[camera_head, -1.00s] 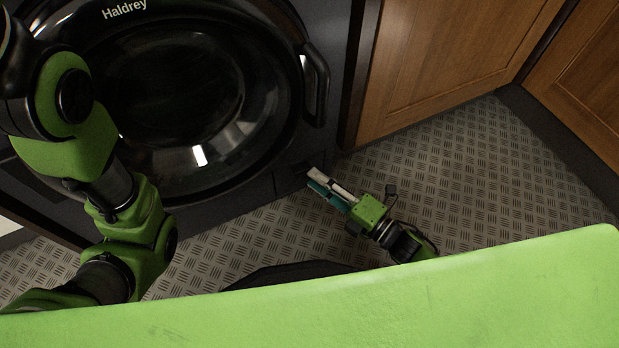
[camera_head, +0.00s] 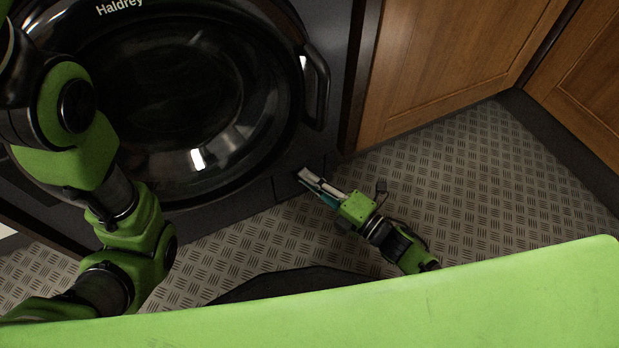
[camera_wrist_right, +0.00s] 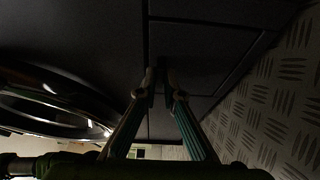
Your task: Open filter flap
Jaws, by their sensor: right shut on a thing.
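The filter flap (camera_head: 287,188) is a dark panel low on the front of the washing machine (camera_head: 262,205), right of centre. In the right wrist view the flap (camera_wrist_right: 205,58) shows as a dark rectangle outlined by thin seams. My right gripper (camera_head: 303,177) is at the flap's upper right part, its fingers reaching in from the floor side. In the wrist view the fingertips (camera_wrist_right: 161,80) are close together and shut on a part of the flap; the gripped edge is too dark to make out. My left gripper is out of view; only its arm shows.
The round glass door (camera_head: 170,100) of the machine is shut above the flap, with its handle (camera_head: 316,88) on the right. Wooden cabinets (camera_head: 450,60) stand to the right. The patterned metal floor (camera_head: 480,190) is clear around my right arm.

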